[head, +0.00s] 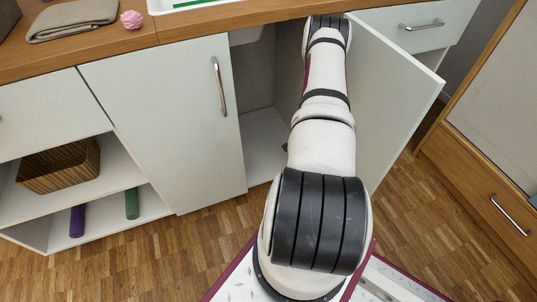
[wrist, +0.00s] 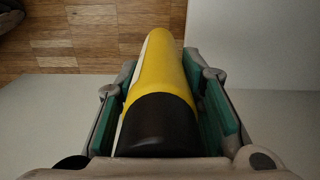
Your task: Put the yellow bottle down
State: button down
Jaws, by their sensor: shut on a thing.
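The yellow bottle (wrist: 164,72) with a black end (wrist: 158,122) shows in the wrist view. My gripper (wrist: 165,100) has its green-padded fingers on either side of the bottle and is shut on it. The bottle's black end is nearest the wrist camera, and its yellow body points away. A pale flat surface lies around and beneath the gripper in that view; I cannot tell whether the bottle touches it. In the head view my arm reaches into the open cabinet (head: 262,135), and both the gripper and the bottle are hidden there.
The open cabinet door (head: 390,100) stands just right of my arm. A closed door (head: 165,120) is on the left. The counter (head: 180,28) runs above, with a folded cloth (head: 72,18) and a pink item (head: 131,19). A basket (head: 60,167) sits on a lower left shelf.

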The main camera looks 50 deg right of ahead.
jog(key=shift+w+d+f+b, duration=0.5)
jog(key=shift+w+f+b, duration=0.7)
jog(key=shift+w, duration=1.45)
jog(key=shift+w+d+f+b, duration=0.6)
jog(key=shift+w+b, duration=0.95)
jog(key=shift+w, duration=1.1)
jog(key=shift+w+d+f+b, duration=0.4)
jog(key=shift+w+f+b, duration=0.8)
jog(key=shift+w, duration=1.45)
jog(key=shift+r, duration=0.1)
jog(key=c, duration=1.1)
grip_release()
notch_tip(320, 180, up, 12)
jog(key=p, duration=0.4)
jog(key=shift+r, duration=0.1)
